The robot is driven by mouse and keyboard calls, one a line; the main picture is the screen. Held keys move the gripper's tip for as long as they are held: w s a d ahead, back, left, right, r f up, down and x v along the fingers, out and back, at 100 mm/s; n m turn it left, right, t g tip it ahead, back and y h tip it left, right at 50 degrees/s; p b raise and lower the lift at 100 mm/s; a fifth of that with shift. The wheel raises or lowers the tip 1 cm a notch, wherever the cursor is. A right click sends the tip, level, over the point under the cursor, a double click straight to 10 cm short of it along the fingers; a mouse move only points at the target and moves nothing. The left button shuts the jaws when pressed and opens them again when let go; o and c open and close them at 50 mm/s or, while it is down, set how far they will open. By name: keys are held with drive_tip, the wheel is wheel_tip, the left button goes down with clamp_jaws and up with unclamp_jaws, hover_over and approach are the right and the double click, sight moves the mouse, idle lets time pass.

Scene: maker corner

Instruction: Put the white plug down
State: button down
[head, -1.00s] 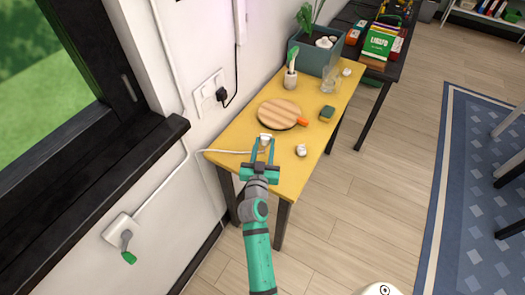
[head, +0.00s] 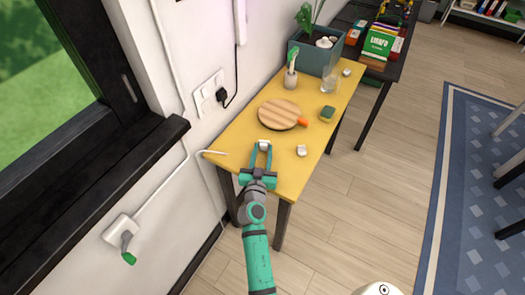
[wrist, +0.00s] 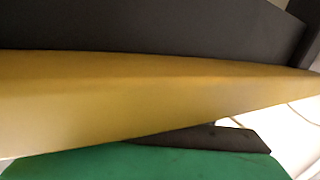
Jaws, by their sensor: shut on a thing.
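The white plug (head: 264,143) is at the tips of my gripper (head: 263,147), which is shut on it. The gripper is over the near left part of the yellow table (head: 238,138). I cannot tell whether the plug touches the tabletop. A short stretch of white cable (head: 214,152) shows at the table's left edge; the rest is hidden from the head view. In the wrist view a yellow band (wrist: 130,95) crosses the picture above a green part of my gripper, and the plug cannot be made out.
A round wooden board (head: 279,113) with an orange-tipped thing (head: 302,123) lies just beyond the gripper. A small white object (head: 301,150) is to the right. A sponge (head: 327,114), glass (head: 330,82) and planter (head: 314,59) stand farther back. A wall socket (head: 208,93) is left.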

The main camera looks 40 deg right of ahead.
drive_tip(key=shift+a+f, duration=0.15)
drive_tip(key=shift+f, duration=0.3)
drive_tip(key=c, duration=1.2)
unclamp_jaws()
drive_tip(key=shift+s, duration=0.1)
drive_tip(key=shift+r, duration=0.1)
drive_tip(key=shift+r, duration=0.6)
drive_tip(key=v, duration=1.1)
drive_tip(key=shift+s+a, duration=0.25)
drive_tip(key=shift+s, duration=0.05)
drive_tip(key=shift+a, duration=0.1)
